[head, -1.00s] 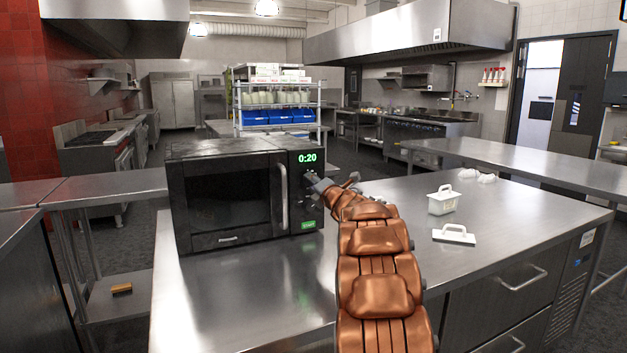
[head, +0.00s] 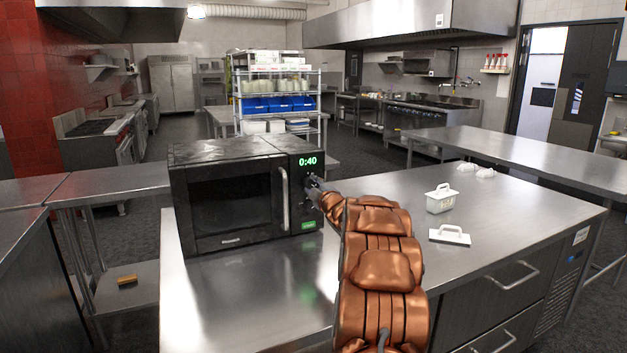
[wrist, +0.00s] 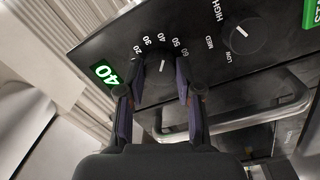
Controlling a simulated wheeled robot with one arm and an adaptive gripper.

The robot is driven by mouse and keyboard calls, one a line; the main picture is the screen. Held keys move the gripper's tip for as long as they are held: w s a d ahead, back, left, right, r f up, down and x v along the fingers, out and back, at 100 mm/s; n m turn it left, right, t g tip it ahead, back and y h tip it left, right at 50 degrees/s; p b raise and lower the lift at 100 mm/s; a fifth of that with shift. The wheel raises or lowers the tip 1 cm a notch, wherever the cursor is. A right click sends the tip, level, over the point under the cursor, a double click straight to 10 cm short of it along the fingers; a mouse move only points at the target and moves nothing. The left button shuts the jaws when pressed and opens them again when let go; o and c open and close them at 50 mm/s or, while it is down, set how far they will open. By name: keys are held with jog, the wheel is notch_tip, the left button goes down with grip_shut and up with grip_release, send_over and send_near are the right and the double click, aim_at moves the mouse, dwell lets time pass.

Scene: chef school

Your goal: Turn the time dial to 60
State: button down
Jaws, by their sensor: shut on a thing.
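The black microwave (head: 230,205) stands on the steel counter, and its green display (head: 308,161) reads 0:40. In the wrist view, the display (wrist: 105,73) shows 40, turned sideways. The time dial (wrist: 160,80) is a dark knob with a white mark, ringed by numbers that include 20, 30, 40, 50 and 60. Its mark points near the 40. My gripper (wrist: 160,75) has one finger on each side of the dial and is shut on it. In the head view, my gripper (head: 316,186) is at the control panel, and the dial is hidden behind it.
A power knob (wrist: 240,38) marked LOW, MED and HIGH sits beside the time dial, with a green button (head: 308,225) lower on the panel. The door handle (head: 284,198) is left of the panel. A white container (head: 441,203) and its lid (head: 450,236) lie to the right.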

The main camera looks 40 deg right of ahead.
jog(key=m+p, duration=0.5)
jog(key=shift+r+m, duration=0.15)
jog(key=shift+m, duration=0.25)
jog(key=shift+m+g+p, duration=0.3)
jog(key=shift+m+p, duration=1.4)
jog(key=shift+m, duration=0.4)
jog(key=shift+f, duration=0.25)
jog(key=c, duration=0.8)
grip_release()
jog(key=shift+o, duration=0.2)
jog(key=shift+s+a, duration=0.1)
jog(key=v, duration=1.1)
jog(key=shift+s+a, duration=0.2)
jog(key=shift+s, duration=0.15)
